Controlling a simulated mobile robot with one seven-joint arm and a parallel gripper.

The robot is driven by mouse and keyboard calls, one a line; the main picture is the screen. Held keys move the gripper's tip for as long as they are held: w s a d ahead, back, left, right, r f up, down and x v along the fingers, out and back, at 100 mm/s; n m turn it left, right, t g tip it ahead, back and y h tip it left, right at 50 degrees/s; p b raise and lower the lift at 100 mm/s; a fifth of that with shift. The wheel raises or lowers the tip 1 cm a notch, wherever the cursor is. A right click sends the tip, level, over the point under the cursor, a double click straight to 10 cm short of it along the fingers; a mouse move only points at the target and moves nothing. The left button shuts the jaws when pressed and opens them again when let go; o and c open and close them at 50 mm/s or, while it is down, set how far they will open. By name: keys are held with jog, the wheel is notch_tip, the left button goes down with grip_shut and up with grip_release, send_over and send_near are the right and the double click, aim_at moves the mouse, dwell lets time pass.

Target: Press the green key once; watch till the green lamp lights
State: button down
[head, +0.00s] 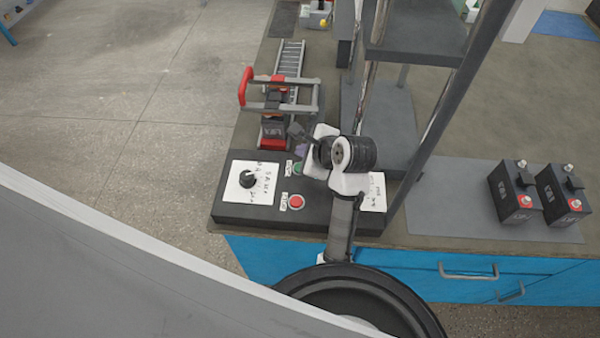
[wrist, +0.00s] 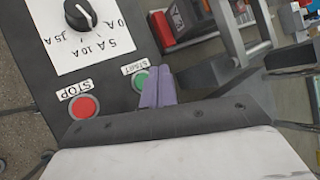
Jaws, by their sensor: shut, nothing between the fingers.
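The green key (wrist: 139,80) is a round button beside a START label on the dark control box (head: 232,208). In the head view the green key (head: 297,169) shows just left of my arm. My gripper (wrist: 158,76) is shut and empty, its two purple fingers side by side. In the wrist view they lie just right of the green key and overlap its edge; I cannot tell whether they touch it. In the head view the fingertips (head: 301,150) show behind the key, partly hidden by my wrist. I see no green lamp; my arm hides part of the box.
A red STOP key (head: 296,201) sits close in front of the green key. A dial (head: 248,180) on a white scale is at left. A red-handled device (head: 245,87) stands behind the box. Grey shelf posts (head: 460,90) rise at right, near two black batteries (head: 515,193).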

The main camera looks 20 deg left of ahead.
jog(key=shift+f+b, duration=0.55)
jog(key=shift+f, duration=1.3)
jog(key=shift+f, duration=0.2)
dwell(0.4)
jog(key=shift+f, duration=0.25)
jog(key=shift+f, duration=0.4)
dwell(0.8)
jog(key=shift+r+p, duration=0.1)
jog(key=shift+p, duration=0.3)
jog(key=shift+r+p, duration=0.75)
jog(key=shift+p, duration=0.5)
